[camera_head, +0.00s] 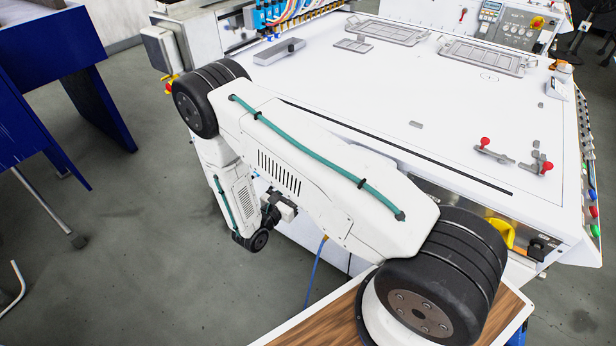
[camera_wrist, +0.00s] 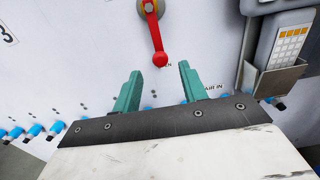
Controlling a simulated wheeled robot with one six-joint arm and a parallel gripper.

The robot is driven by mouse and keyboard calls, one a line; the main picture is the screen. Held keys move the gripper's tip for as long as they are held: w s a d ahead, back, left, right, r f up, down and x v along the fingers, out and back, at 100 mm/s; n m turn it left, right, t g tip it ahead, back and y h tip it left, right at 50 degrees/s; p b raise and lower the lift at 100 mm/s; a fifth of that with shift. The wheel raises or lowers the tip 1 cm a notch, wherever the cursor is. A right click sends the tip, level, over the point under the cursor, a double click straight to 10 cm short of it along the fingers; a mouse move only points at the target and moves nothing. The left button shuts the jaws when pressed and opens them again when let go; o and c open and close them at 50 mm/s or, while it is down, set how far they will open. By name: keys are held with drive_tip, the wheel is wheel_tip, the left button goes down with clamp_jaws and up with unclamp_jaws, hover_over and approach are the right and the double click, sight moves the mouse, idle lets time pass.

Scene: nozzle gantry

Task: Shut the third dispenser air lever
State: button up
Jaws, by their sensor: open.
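In the wrist view, a red lever (camera_wrist: 155,32) on a grey round hub is mounted on a white panel (camera_wrist: 85,55). A black "3" is at the left edge of the panel. My gripper (camera_wrist: 160,68) is open, with its two teal fingers apart. The lever's end appears between the fingertips; I see no contact, and the depth gap is unclear. In the head view the lever and panel cannot be made out, and my gripper is not clear beside the machine's near side.
In the wrist view, a grey holder (camera_wrist: 280,78) with a handset stands out at right, close to the right finger. Several blue fittings (camera_wrist: 33,130) line the panel below. In the head view, the white machine table (camera_head: 340,85) has red-knobbed clamps (camera_head: 487,142); open floor lies left.

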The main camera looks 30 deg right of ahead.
drive_tip(key=x, duration=0.7)
drive_tip(key=shift+d, duration=0.2)
clamp_jaws()
